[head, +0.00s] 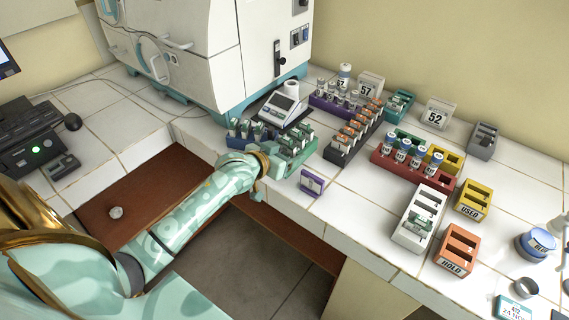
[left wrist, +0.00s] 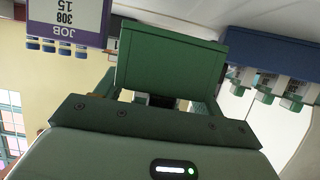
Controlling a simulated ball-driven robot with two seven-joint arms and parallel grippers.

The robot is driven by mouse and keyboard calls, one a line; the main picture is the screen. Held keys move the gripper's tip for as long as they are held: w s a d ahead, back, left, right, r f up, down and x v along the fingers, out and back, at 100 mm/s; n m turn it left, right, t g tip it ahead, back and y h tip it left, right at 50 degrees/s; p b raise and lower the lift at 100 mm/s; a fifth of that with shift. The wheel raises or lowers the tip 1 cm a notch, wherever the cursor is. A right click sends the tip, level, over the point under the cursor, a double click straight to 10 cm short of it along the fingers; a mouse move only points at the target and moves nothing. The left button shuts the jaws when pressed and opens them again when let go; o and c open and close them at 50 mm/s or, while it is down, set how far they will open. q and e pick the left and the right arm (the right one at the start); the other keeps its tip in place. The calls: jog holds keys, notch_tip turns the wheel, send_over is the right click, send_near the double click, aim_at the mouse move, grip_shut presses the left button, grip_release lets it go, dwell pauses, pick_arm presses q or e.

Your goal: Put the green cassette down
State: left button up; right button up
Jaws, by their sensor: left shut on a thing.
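The green cassette (head: 297,160) is a green rack with several white-labelled, green-topped items in it, near the counter's front edge in the head view. My left gripper (head: 267,164) is at its near left end, shut on it. In the left wrist view the cassette's plain green face (left wrist: 172,58) fills the space ahead of the fingers (left wrist: 158,98). The finger contact is partly hidden. I cannot tell whether its underside touches the counter. My right gripper is not in view.
A blue rack (head: 233,142) stands close on the left; a purple job card (head: 312,183) stands on the right. Behind are a white scale-like device (head: 283,107) and a dark rack (head: 345,147) with orange-topped items. The counter edge drops to a brown lower shelf (head: 150,190).

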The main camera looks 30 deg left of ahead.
pick_arm(q)
jog(key=shift+w+a+f, duration=0.15)
jog(key=shift+a+f, duration=0.1)
jog(key=shift+f, duration=0.05)
notch_tip(320, 180, down, 4)
jog(key=shift+w+a+r+b, duration=0.1)
jog(key=shift+r+b, duration=0.1)
jog(key=shift+b, duration=0.95)
jog(key=shift+r, duration=0.2)
jog(key=o, duration=0.8)
jog(key=shift+f, duration=0.15)
jog(key=shift+c, duration=0.2)
